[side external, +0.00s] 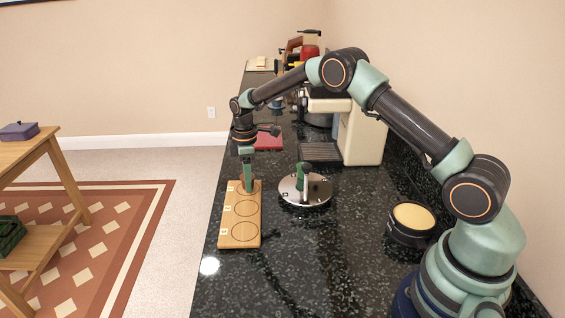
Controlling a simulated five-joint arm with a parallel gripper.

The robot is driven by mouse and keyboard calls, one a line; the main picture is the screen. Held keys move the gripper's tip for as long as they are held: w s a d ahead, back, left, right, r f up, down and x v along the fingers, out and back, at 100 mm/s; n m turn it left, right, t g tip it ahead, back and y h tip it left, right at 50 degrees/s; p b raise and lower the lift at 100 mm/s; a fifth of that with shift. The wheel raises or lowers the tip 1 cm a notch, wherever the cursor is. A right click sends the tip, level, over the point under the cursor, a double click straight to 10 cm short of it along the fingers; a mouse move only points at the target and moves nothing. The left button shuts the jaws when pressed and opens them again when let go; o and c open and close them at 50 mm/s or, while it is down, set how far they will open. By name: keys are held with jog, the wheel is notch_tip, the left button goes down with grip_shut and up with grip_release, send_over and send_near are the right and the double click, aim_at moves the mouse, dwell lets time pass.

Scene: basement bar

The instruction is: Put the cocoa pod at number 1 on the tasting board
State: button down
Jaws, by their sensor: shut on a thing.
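The wooden tasting board (239,240) lies on the dark counter with a column of ringed spots and small white labels along its left side; the numerals are too small to read. My gripper (247,161) points down over the far end of the board. It is shut on a narrow, upright green thing, apparently the cocoa pod (249,181), whose lower end is at the farthest ring. I cannot tell whether it touches the board.
A cream machine (361,135), a red item (268,141) and other bar things are farther back. A round container (411,223) sits near my base. The near counter is clear.

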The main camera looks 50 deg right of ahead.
jog(key=shift+f, duration=0.15)
jog(key=shift+c, duration=1.8)
grip_release()
jog(key=s+r+m+t, duration=0.1)
jog(key=s+r, duration=0.1)
jog(key=r, duration=0.8)
jog(key=s+r+m, duration=0.1)
jog(key=s+r, duration=0.2)
jog(key=r, duration=0.7)
jog(key=s+a+r+m+t, duration=0.1)
jog(key=s+m, duration=0.3)
jog(key=s, duration=0.6)
jog(key=s+a+r+m+t, duration=0.1)
jog(key=s+m+t, duration=0.2)
jog(key=s, duration=0.8)
jog(key=shift+r+m+t, duration=0.3)
jog(key=shift+r+m, duration=0.05)
jog(key=shift+m, duration=0.55)
